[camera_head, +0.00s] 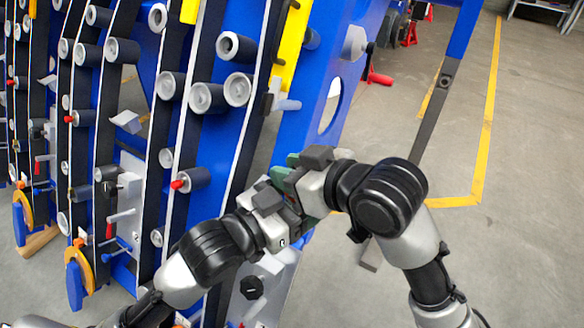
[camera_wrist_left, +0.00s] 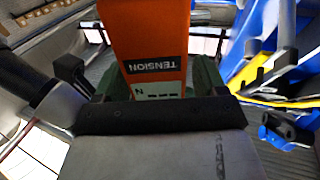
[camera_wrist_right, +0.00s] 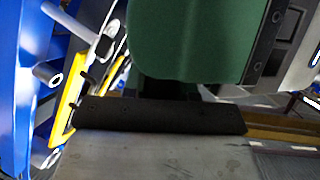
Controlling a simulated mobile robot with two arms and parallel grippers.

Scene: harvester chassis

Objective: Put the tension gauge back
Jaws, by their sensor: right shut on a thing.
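My left gripper (camera_head: 268,205) is right up against the other side of the gauge.
The blue harvester chassis (camera_head: 210,120), with rows of grey rollers and protruding handles, stands close on the left. A yellow bar (camera_head: 290,45) runs along it. A grey post (camera_head: 432,125) rises behind my right arm. The concrete floor (camera_head: 535,150) on the right is clear.

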